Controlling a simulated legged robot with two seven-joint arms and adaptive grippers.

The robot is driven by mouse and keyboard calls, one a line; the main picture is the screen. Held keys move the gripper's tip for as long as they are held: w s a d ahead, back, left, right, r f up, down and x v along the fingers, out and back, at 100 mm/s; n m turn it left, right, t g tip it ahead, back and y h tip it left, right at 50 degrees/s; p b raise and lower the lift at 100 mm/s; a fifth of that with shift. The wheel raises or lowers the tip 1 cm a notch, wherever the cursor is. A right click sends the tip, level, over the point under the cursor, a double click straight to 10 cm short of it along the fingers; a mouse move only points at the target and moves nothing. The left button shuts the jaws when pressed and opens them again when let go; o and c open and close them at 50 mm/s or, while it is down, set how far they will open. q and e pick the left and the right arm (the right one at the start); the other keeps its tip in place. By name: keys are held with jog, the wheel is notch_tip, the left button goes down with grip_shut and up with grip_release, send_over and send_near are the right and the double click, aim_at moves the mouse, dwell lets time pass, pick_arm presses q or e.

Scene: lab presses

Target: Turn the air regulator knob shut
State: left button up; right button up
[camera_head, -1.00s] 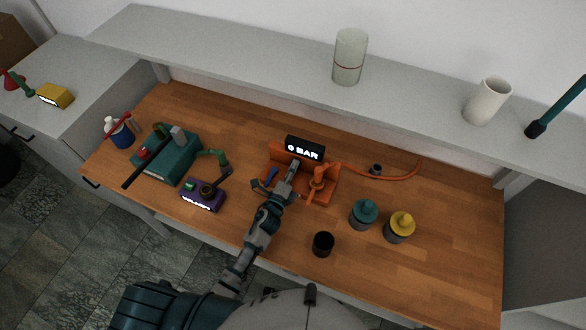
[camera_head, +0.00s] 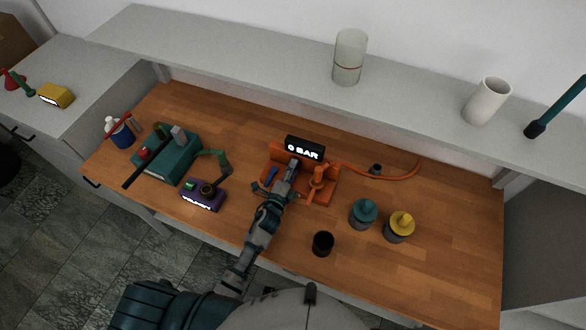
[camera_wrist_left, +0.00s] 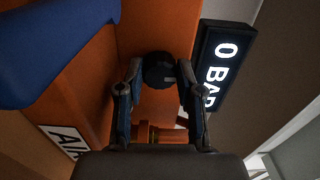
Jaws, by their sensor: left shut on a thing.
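The orange air regulator unit (camera_head: 325,190) stands mid-table with a black display (camera_head: 305,148) reading "0 BAR". In the left wrist view the display (camera_wrist_left: 219,63) is at the right. The dark ribbed knob (camera_wrist_left: 159,70) sits on the orange face between the fingertips of my left gripper (camera_wrist_left: 160,80). The gripper is shut on the knob. In the head view my left gripper (camera_head: 292,168) reaches the unit just below the display and hides the knob. A blue lever (camera_head: 271,174) is left of it, large in the left wrist view (camera_wrist_left: 55,45). My right gripper is not in view.
A teal press (camera_head: 168,160) and a purple device (camera_head: 204,194) stand left. Teal (camera_head: 363,213) and yellow-topped (camera_head: 399,227) containers and a black cup (camera_head: 323,243) stand right. An orange hose (camera_head: 390,176) runs right. The shelf (camera_head: 240,60) overhangs the back.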

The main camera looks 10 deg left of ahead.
pick_arm(q)
jog(key=o, duration=1.2)
jog(key=shift+f, duration=0.15)
jog(key=shift+c, duration=0.2)
jog(key=shift+f, duration=0.1)
